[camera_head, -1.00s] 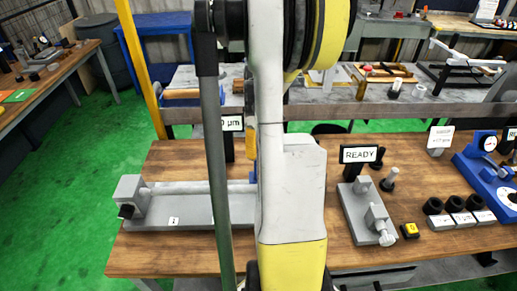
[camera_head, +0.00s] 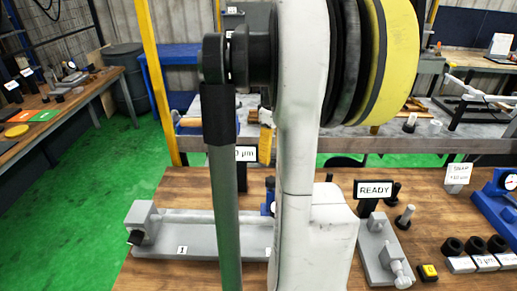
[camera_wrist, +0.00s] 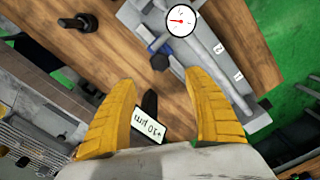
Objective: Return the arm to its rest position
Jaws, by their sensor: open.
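My gripper (camera_wrist: 160,115) shows in the wrist view as two yellow fingers spread wide apart, with nothing between them touching either finger. Below the fingers lie the wooden bench and a small black stand with a "+30 µm" sign (camera_wrist: 147,126). In the head view my white arm with its yellow band stands large in the middle, and its lower end runs out of the picture. My gripper is hidden there. The grey grinder bed (camera_head: 190,228) marked 1 lies on the bench left of my arm and partly behind it.
A round dial gauge (camera_wrist: 181,20) sits by the bed. Right of my arm stand a READY sign (camera_head: 373,189), a grey fixture (camera_head: 382,252) and a yellow button (camera_head: 428,271). A blue gauge stand (camera_head: 497,205) is at the far right. Green floor (camera_head: 95,165) is open at left.

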